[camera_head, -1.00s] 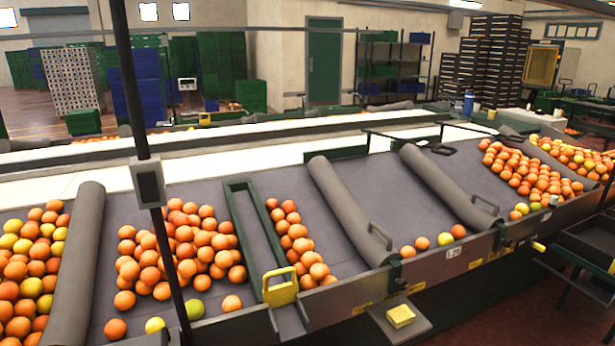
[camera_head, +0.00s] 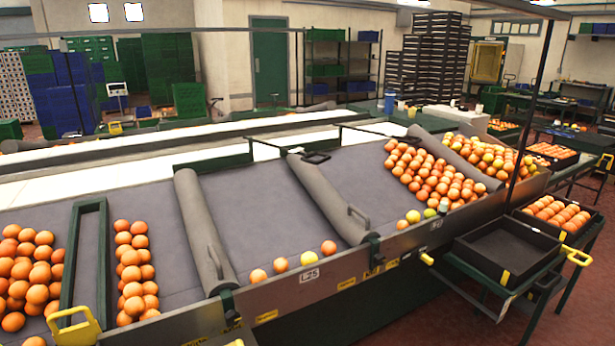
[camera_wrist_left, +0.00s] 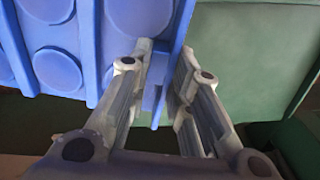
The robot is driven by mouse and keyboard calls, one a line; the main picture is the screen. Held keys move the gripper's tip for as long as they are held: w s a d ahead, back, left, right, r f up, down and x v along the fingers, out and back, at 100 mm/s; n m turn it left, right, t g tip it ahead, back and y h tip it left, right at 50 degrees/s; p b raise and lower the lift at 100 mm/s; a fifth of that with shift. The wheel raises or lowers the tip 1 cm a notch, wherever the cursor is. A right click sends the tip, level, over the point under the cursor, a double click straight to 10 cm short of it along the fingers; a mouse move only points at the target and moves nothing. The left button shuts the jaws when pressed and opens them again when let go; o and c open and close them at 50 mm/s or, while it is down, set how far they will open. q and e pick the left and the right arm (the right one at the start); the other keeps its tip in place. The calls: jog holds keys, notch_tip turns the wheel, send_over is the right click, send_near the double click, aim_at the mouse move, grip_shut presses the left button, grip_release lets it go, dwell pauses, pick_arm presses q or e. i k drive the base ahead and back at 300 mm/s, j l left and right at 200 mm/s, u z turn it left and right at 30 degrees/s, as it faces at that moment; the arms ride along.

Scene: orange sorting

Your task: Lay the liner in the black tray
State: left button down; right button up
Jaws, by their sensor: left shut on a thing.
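The black tray (camera_head: 507,250) is in the head view at the lower right. It looks empty and rests on a green-framed stand beside the sorting bench. In the left wrist view, my left gripper (camera_wrist_left: 165,70) is shut on the edge of a blue sheet with round pockets, the liner (camera_wrist_left: 92,35). The liner fills the upper left of that view, and much of it lies outside the frame. Neither gripper nor the liner shows in the head view. My right gripper is not in view.
A tray of oranges (camera_head: 556,213) stands just behind the black tray. The sloping bench (camera_head: 265,215) with loose oranges runs along the left, its metal front edge facing me. A yellow handle (camera_head: 576,256) sticks out at the stand's right. Reddish floor is open at the lower right.

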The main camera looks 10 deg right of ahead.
aim_at(505, 255)
jog(key=i+l, duration=0.1)
jog(key=l, duration=0.3)
jog(key=l+z, duration=0.15)
jog(key=l, duration=0.25)
jog(key=i+l, duration=0.15)
jog(key=l, duration=0.25)
jog(key=i+l+z, duration=0.1)
jog(key=l, duration=0.3)
jog(key=i+l+z, duration=0.1)
jog(key=l, duration=0.3)
jog(key=i+l, duration=0.2)
jog(key=l, duration=0.25)
jog(key=i+l+z, duration=0.15)
jog(key=l, duration=0.25)
jog(key=i+l, duration=0.35)
jog(key=i+l+z, duration=0.15)
jog(key=l, duration=0.35)
jog(key=i, duration=0.05)
